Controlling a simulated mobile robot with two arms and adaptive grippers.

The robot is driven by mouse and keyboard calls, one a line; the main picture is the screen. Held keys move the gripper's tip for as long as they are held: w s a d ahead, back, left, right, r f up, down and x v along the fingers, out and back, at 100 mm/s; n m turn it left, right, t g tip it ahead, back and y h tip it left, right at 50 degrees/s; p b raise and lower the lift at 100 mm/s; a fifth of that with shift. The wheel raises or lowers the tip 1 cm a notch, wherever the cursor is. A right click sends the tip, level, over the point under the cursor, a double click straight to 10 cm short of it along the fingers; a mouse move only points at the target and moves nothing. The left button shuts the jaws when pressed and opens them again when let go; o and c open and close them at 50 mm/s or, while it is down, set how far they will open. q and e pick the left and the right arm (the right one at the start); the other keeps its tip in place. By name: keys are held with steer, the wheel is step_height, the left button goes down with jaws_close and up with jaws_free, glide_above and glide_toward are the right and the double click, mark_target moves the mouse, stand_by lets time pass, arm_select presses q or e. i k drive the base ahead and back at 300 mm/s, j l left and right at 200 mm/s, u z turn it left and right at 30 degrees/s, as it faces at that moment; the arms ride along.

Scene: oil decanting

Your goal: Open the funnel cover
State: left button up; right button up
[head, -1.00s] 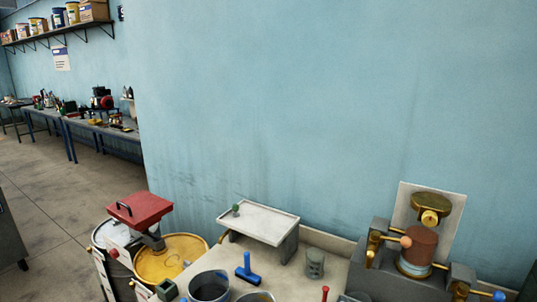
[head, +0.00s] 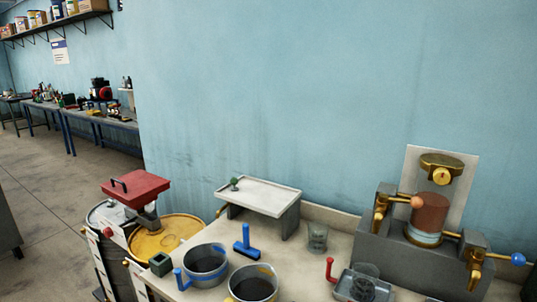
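A red square cover (head: 148,190) with a black handle on top is at the lower left of the head view. It looks to be the funnel cover and lies flat and closed. A grey metal neck (head: 147,218) shows under it, above a yellow-topped drum (head: 178,232). The inside of the funnel is hidden by the cover. Neither of my grippers is in view.
The bench right of the drums holds a blue-handled pot (head: 205,262), a yellow-rimmed pot (head: 253,284), a blue T-shaped tool (head: 246,245), a glass (head: 318,236), a raised white tray (head: 262,191) and a brass-tapped apparatus (head: 430,225). Open floor (head: 45,195) lies at the left.

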mark_target(130, 186)
steer(key=j+u, duration=0.1)
steer(key=u, duration=0.65)
steer(key=i+j+u, duration=0.15)
steer(key=i+u, duration=0.6)
steer(key=u, duration=0.2)
